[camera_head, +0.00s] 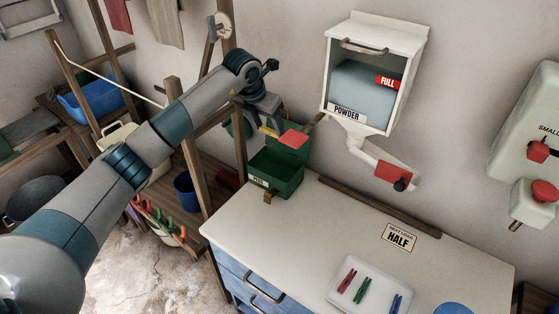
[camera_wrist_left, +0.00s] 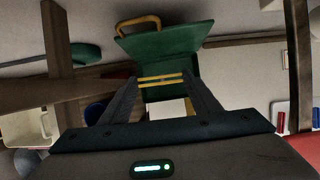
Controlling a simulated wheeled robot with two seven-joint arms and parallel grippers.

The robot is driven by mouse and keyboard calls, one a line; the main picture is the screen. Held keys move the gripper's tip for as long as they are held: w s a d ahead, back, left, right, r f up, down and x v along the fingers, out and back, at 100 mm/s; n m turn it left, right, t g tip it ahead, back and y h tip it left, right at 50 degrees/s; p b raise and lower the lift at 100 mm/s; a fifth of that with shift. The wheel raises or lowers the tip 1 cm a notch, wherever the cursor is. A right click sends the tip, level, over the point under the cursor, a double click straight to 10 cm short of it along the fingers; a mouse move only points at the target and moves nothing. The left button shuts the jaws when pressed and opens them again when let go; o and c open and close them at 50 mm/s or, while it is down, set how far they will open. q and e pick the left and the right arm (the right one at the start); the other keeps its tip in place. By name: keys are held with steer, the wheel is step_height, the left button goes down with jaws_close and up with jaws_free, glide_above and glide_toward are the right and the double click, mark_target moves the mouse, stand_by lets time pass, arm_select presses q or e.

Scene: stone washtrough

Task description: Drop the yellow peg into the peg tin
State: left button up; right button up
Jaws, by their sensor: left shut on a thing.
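The yellow peg (camera_wrist_left: 161,80) is pinched crosswise between the fingertips of my left gripper (camera_wrist_left: 162,84) in the left wrist view. In the head view the yellow peg (camera_head: 268,131) shows as a small strip below the left gripper (camera_head: 266,122), which hangs over the back of the peg tin. The peg tin (camera_head: 268,184) is a green open box with a label, standing at the back left of the counter. Its green lid (camera_wrist_left: 166,47) with a yellow handle shows beyond the fingers in the left wrist view. The tin's inside is mostly hidden. My right gripper is out of view.
A white tray (camera_head: 341,299) with red, green and blue pegs lies at the counter's front. A powder dispenser (camera_head: 375,75) with a red-ended spout hangs on the wall above. A wooden post (camera_head: 190,147) stands left of the tin. The counter's middle (camera_head: 300,225) is clear.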

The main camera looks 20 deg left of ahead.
arm_select(q)
steer(key=shift+w+f, duration=0.15)
steer(key=shift+f, duration=0.3)
steer(key=shift+f+b, duration=1.05)
steer(key=shift+f, duration=1.55)
steer(key=o, duration=1.1)
steer(key=shift+r, duration=0.1)
steer(key=shift+b+v, duration=2.85)
steer(key=shift+v, duration=5.8)
